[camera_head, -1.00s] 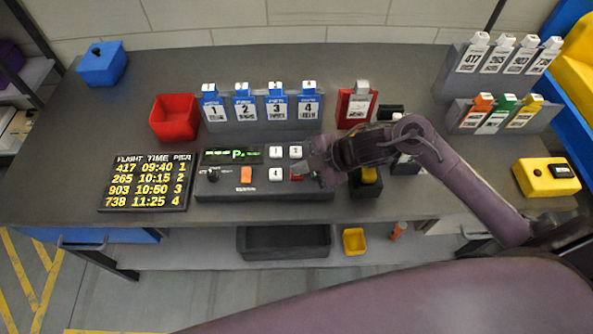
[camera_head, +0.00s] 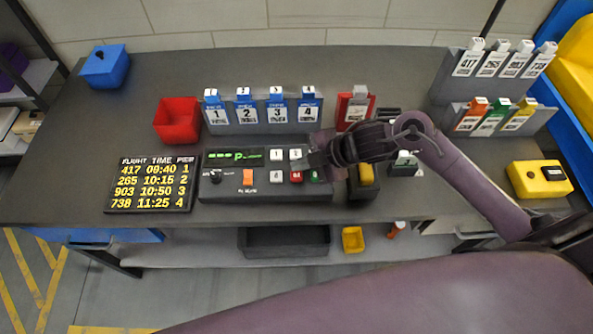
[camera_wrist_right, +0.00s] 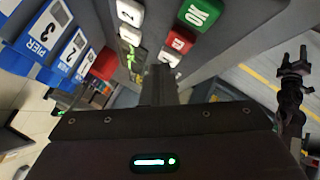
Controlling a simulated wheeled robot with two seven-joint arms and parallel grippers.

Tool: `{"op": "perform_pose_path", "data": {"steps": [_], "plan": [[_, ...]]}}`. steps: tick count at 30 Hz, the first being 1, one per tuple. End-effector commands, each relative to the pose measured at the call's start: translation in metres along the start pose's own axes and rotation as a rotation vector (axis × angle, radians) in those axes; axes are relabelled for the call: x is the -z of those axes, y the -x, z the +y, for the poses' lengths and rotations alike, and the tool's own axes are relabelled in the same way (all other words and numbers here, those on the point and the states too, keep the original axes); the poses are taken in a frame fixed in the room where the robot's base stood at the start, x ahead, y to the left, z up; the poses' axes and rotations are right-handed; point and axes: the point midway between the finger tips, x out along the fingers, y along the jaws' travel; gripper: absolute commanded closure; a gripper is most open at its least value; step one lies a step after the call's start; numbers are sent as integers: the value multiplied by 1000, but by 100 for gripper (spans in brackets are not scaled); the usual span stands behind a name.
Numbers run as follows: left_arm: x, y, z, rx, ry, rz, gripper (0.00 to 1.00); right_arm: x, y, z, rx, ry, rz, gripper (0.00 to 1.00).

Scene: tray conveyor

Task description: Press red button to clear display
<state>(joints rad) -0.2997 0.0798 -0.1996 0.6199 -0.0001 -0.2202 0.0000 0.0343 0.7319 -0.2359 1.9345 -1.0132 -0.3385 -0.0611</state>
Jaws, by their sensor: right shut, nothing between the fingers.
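The red button (camera_head: 296,176) is on the grey control panel (camera_head: 222,193), left of the green button (camera_head: 315,176). The panel's display (camera_head: 235,155) shows green dashes and a P. My right gripper (camera_head: 312,160) is shut and empty, over the panel's right end, close to the red button. In the right wrist view the red button (camera_wrist_right: 180,42) lies beside the green OK button (camera_wrist_right: 201,14), with the fingers (camera_wrist_right: 160,72) pointing toward the panel, apart from the red button in the picture. A dark arm shape (camera_wrist_right: 293,80), likely my left gripper, shows at the right there; its jaws are unclear.
White number keys (camera_head: 276,155) and an orange switch (camera_head: 248,177) share the panel. A flight board (camera_head: 150,184) lies to the left. Blue-topped pier tags (camera_head: 246,105) and a red bin (camera_head: 177,121) stand behind. A black holder with a yellow block (camera_head: 366,174) stands close to the right.

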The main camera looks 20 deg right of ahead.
Motion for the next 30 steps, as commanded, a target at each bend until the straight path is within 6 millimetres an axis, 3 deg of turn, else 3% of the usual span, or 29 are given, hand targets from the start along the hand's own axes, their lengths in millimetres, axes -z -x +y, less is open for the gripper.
{"op": "perform_pose_path", "data": {"steps": [1, 10, 30], "plan": [[1, 11, 0, 0, 0, 0, 44, 6, 8, 6, 0, 1, 0, 100], [3, 37, 0, 0, 0, 0, 44, 20, 27, 20, 0, 1, -1, 100], [3, 36, 0, -1, -1, 0, 44, 19, 27, 19, 0, 0, 0, 100]]}}
